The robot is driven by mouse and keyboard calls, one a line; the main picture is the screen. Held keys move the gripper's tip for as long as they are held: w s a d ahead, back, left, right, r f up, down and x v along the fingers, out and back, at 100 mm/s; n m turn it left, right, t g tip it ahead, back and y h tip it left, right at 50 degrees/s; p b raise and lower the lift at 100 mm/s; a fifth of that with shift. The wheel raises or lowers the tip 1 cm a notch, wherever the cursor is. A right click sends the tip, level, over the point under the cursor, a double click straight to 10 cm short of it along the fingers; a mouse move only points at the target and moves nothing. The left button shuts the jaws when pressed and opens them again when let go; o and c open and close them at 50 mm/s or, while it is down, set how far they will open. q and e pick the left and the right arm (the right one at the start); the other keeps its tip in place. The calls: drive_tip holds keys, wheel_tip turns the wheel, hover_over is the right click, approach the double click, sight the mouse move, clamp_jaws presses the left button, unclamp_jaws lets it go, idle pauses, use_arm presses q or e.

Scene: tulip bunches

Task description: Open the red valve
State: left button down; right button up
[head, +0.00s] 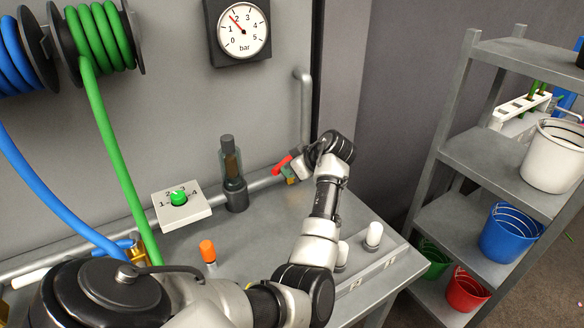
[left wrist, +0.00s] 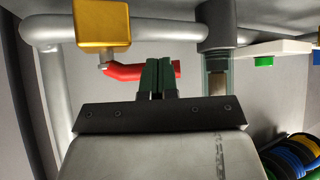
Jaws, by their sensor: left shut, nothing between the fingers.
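The red valve lever (head: 282,165) shows at the pipe along the back of the bench, just left of my left gripper (head: 292,178). In the left wrist view the red lever (left wrist: 122,71) extends from a brass valve body (left wrist: 101,22), roughly parallel to the grey pipe. My left gripper (left wrist: 158,78) is shut and empty. Its dark green fingers overlap the lever near its free end, with red showing on both sides. I cannot tell whether they touch it. My right gripper is in neither view.
A pressure gauge (head: 243,31) reads a little under 2 bar. A filter unit (head: 233,175) and a numbered box (head: 182,205) with a green knob stand left of the valve. An orange-capped item (head: 208,252) and white-capped items (head: 373,235) occupy the bench. A shelf (head: 490,130) stands right.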

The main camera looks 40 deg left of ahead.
sight(277, 167)
use_arm(q)
drive_tip(key=a+m+t+p, duration=0.1)
drive_tip(key=m, duration=0.1)
drive_tip(key=s+a+m+t+p, duration=0.1)
drive_tip(key=t+p, duration=0.1)
drive_tip(key=shift+s+a+r+m, duration=0.1)
drive_tip(key=shift+s+a+m, duration=0.15)
drive_tip(key=shift+m, duration=0.15)
drive_tip(key=shift+a+p, duration=0.3)
drive_tip(key=shift+a, duration=0.05)
idle(0.3)
